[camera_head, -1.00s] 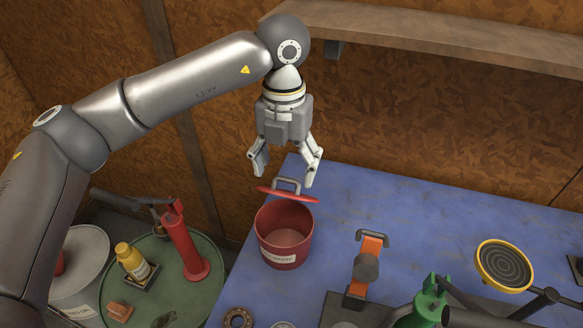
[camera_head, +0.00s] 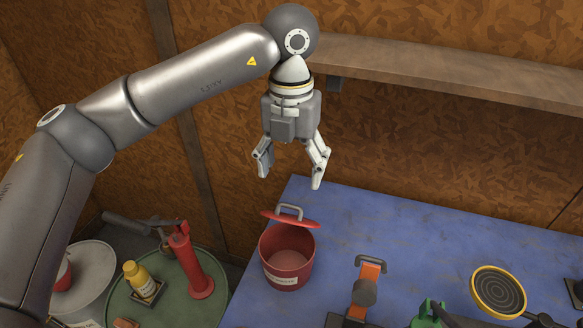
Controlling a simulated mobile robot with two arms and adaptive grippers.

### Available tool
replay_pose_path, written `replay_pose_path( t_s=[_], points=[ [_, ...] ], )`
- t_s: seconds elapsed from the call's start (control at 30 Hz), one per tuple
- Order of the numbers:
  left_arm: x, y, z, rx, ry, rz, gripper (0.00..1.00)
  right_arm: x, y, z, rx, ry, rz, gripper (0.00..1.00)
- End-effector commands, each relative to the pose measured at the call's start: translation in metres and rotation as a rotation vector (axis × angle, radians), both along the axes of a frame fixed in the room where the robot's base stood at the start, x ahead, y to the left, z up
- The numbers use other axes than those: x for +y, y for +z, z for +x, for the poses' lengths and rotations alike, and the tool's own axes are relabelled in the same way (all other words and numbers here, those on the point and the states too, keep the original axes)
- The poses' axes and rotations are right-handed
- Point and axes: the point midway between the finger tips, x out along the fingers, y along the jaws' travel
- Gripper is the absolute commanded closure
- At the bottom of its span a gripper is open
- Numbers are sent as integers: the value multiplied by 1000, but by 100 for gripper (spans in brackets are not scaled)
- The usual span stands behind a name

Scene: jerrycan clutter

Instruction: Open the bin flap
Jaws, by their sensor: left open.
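The red bin (camera_head: 287,262) stands upright on the blue table, near its left edge, with a pale label low on its front. Its red flap (camera_head: 291,219) is raised at the back rim and tilted up, with a grey handle (camera_head: 290,208) on it. The inside of the bin shows and looks empty. My left gripper (camera_head: 290,182) points down above the flap, apart from it. Its fingers are spread and nothing is between them. My right gripper is not in view.
An orange tool with a grey handle (camera_head: 366,287) and a round yellow-rimmed disc (camera_head: 498,290) are to the right on the blue table (camera_head: 400,224). A wooden shelf (camera_head: 440,71) juts out above. A green drum at left holds a red cylinder (camera_head: 190,262) and a yellow bottle (camera_head: 139,278).

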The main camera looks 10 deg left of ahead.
Motion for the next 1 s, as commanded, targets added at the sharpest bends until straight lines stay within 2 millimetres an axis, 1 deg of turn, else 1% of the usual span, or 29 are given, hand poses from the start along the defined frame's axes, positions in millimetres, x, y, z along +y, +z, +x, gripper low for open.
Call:
replay_pose_path(
  t_s=[0.03,0.1,0.4,1.0],
  points=[
    [0,6,0,-1,0,0,27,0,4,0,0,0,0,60],
    [0,11,0,-1,0,0,27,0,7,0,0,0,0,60],
    [0,30,0,-1,1,0,27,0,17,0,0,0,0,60],
    [0,31,0,0,0,0,27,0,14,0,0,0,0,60]
  ],
)
